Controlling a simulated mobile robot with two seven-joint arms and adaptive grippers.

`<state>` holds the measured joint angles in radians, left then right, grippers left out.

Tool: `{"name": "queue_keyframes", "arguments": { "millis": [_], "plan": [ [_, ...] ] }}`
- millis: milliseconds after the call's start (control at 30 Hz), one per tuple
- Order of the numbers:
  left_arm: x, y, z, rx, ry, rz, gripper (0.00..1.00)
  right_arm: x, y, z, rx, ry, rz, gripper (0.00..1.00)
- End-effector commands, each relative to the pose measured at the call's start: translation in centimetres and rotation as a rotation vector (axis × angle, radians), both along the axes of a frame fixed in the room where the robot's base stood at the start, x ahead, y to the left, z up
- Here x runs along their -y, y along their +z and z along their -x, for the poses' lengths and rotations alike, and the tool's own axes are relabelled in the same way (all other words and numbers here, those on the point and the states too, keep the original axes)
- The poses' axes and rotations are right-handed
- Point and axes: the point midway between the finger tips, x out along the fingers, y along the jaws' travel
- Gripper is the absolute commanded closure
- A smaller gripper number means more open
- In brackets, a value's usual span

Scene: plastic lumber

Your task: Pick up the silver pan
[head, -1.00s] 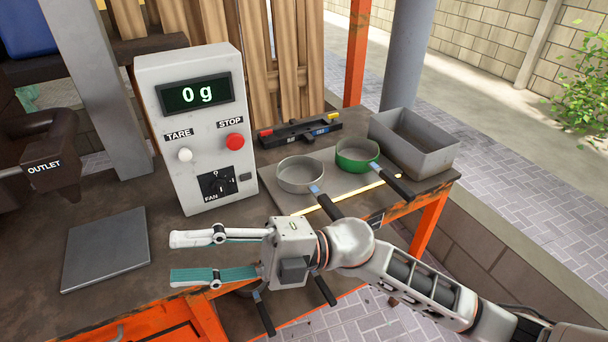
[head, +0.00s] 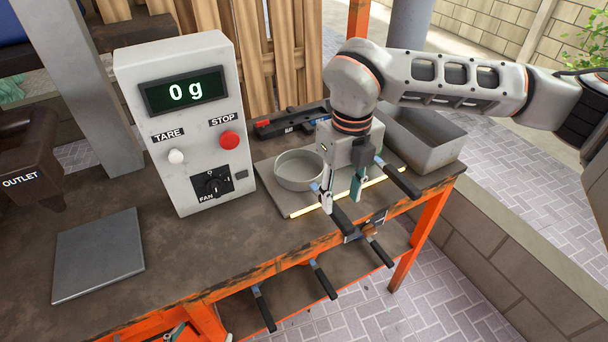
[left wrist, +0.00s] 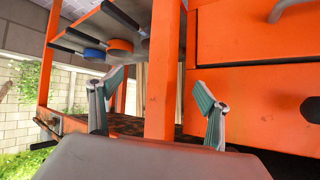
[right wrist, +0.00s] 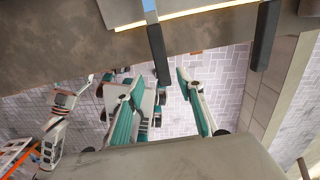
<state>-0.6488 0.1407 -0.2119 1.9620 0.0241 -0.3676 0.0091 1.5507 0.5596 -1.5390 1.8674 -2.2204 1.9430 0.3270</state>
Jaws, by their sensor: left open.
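The silver pan (head: 299,168) sits on a flat plate on the bench in the head view, its black handle (head: 345,223) sticking out over the front edge. My right gripper (head: 341,200) is open and points down beside the pan, close to the handle's inner part. In the right wrist view the black handle (right wrist: 157,55) appears between the open fingertips (right wrist: 160,82); I cannot tell if they touch it. My left gripper (head: 178,331) is barely in the head view at the bottom; the left wrist view shows its fingers (left wrist: 151,88) open and empty before the orange frame.
The green pan is hidden behind my right gripper; its handle (head: 397,178) shows to the right. A grey bin (head: 435,150) stands at right, the scale box (head: 190,125) at left. More pans, orange (left wrist: 121,47) and blue, are on the lower shelf.

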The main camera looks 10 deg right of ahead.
Motion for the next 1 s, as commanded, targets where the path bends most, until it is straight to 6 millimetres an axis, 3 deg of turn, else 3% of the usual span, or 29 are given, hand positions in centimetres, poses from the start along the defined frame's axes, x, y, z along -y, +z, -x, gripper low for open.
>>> {"name": "queue_keyframes", "arguments": {
  "millis": [600, 900, 1000],
  "plan": [
    [0.1, 1.0, -0.1, 0.003, 0.000, 0.001, 0.23, 0.4, -7.1, -0.2, -0.002, -0.001, 0.002, 0.62],
    [0.1, 1.0, -0.1, 0.003, 0.000, 0.001, 0.23, 0.4, -7.5, -0.2, -0.001, 0.000, 0.001, 0.62],
    [0.1, 1.0, -0.1, 0.003, 0.000, 0.001, 0.23, 0.4, -7.5, -0.2, -0.001, 0.000, 0.000, 0.88]
  ]
}}
